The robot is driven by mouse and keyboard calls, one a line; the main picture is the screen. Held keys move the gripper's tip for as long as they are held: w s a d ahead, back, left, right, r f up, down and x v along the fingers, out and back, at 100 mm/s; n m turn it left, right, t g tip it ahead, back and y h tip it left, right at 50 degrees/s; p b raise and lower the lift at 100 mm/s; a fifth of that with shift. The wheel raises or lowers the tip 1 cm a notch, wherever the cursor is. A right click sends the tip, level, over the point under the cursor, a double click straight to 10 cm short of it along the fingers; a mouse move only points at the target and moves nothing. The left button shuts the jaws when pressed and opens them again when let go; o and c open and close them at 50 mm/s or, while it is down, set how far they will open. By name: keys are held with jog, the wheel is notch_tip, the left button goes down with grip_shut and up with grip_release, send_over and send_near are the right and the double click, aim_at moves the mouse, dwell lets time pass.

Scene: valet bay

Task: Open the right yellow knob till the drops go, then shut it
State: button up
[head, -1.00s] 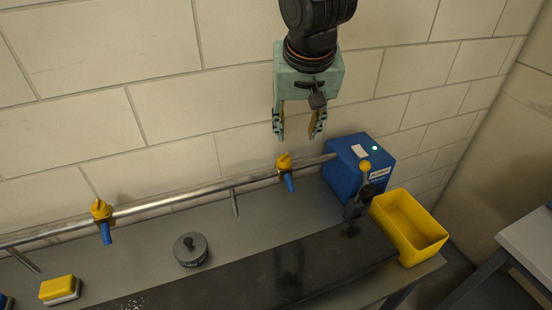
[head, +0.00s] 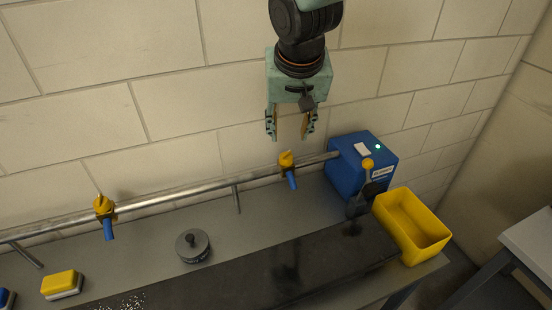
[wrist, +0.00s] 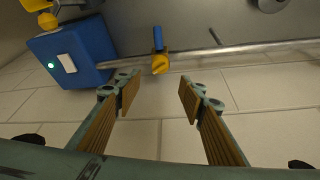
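The right yellow knob (head: 286,160) sits on the metal pipe in the head view, with a blue spout (head: 291,180) below it. In the wrist view the knob (wrist: 160,64) shows ahead, in the gap between my fingertips as seen from there. My gripper (head: 290,138) is open and empty, above the knob and apart from it. The left yellow knob (head: 104,206) sits further along the pipe, with its own blue spout (head: 109,230). White drops (head: 128,303) show on the dark mat (head: 235,275) at the lower left.
A blue box (head: 352,172) with a green light stands at the pipe's right end. A yellow bin (head: 411,226) is at the bench's right end. A round grey weight (head: 192,245) and a yellow-and-white sponge (head: 62,284) lie on the bench. The wall is close behind the pipe.

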aim_at(286, 154)
jog(key=shift+b+x, duration=2.8)
jog(key=shift+x, duration=3.5)
jog(key=shift+c, duration=0.5)
jog(key=c, duration=0.7)
